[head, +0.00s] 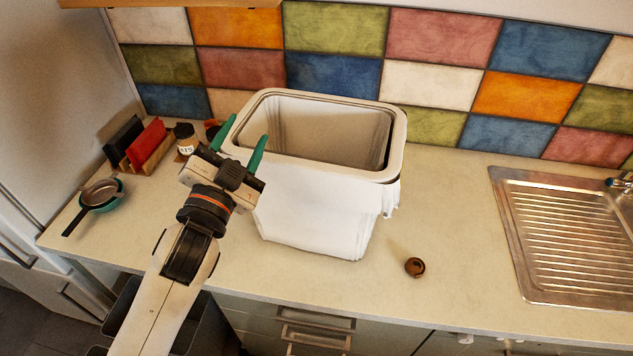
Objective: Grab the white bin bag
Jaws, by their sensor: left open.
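The white bin bag (310,222) hangs over the outside of a bin on the counter, below a pale rectangular rim (395,135). Its loose edge hangs at the right side, and the bin's inside looks lined and empty. My left gripper (244,142) is open at the bin's left front corner. Its two green fingertips point up and away, one left of the rim and one over the near-left part of the bin. I cannot tell whether they touch the bag. My right gripper is not in view.
A sink with a ribbed drainer (575,240) lies at the right. A small brown round object (415,267) sits on the counter right of the bin. Left stand a jar (186,138), a rack with red and black items (146,141) and bowls (102,194). Tiled wall behind.

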